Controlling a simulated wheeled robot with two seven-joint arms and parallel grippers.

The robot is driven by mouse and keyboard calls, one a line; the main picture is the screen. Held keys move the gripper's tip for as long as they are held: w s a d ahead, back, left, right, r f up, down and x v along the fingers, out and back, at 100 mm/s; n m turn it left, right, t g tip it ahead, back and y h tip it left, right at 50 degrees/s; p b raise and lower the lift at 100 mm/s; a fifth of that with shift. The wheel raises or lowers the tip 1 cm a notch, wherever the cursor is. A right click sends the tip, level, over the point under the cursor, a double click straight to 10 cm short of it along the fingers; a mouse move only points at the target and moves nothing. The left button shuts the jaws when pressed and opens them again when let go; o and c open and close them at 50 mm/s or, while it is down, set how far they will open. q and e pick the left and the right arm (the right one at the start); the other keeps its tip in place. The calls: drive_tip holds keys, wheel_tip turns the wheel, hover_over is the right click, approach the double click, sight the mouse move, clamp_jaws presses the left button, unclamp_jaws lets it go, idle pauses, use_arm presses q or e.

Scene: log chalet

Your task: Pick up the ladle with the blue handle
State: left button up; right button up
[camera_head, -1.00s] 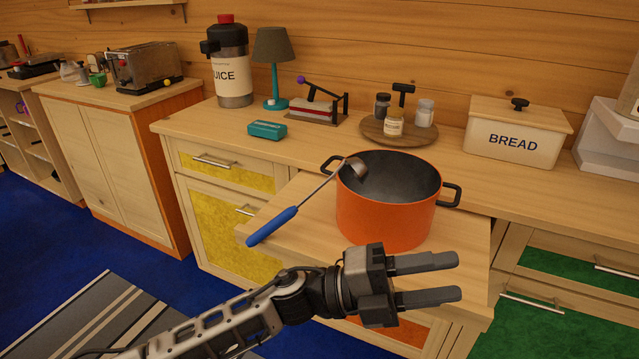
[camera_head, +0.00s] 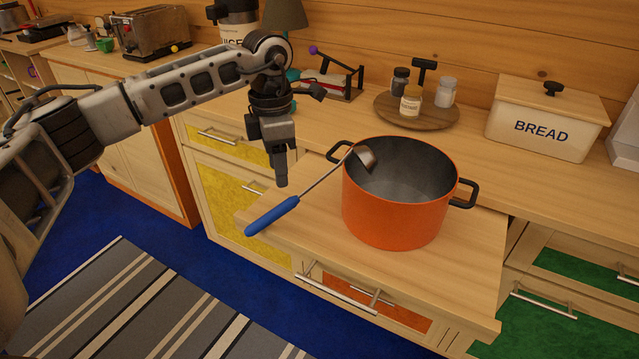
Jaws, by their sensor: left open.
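The ladle with the blue handle (camera_head: 272,216) hangs over the left rim of an orange pot (camera_head: 393,212). Its metal bowl (camera_head: 365,157) is inside the rim and its blue handle sticks out down to the left, over the pulled-out wooden board. My left gripper (camera_head: 281,183) points down just above and behind the handle's upper end. It is open and seen nearly edge-on, so one finger mostly hides the other. It appears empty and apart from the ladle. My right gripper is not in view.
The pot stands on a pulled-out wooden board (camera_head: 460,260). Behind it on the counter are a round tray (camera_head: 385,112) with jars, a bread box (camera_head: 541,130) and a red-and-black press (camera_head: 335,82). My left arm hides part of the juice dispenser and lamp.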

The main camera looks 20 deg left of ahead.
sight(280, 205)
use_arm(q)
wheel_tip(280, 205, down, 6)
drive_tip(key=shift+s+d+r, duration=0.1)
drive_tip(key=shift+s, duration=0.05)
drive_tip(key=shift+s+f+p, duration=0.15)
drive_tip(key=shift+f+p, duration=0.25)
drive_tip(key=shift+f, duration=0.95)
drive_tip(key=shift+s+f+p, duration=0.1)
drive_tip(key=shift+f+p, duration=0.3)
drive_tip(key=shift+f, duration=0.9)
clamp_jaws()
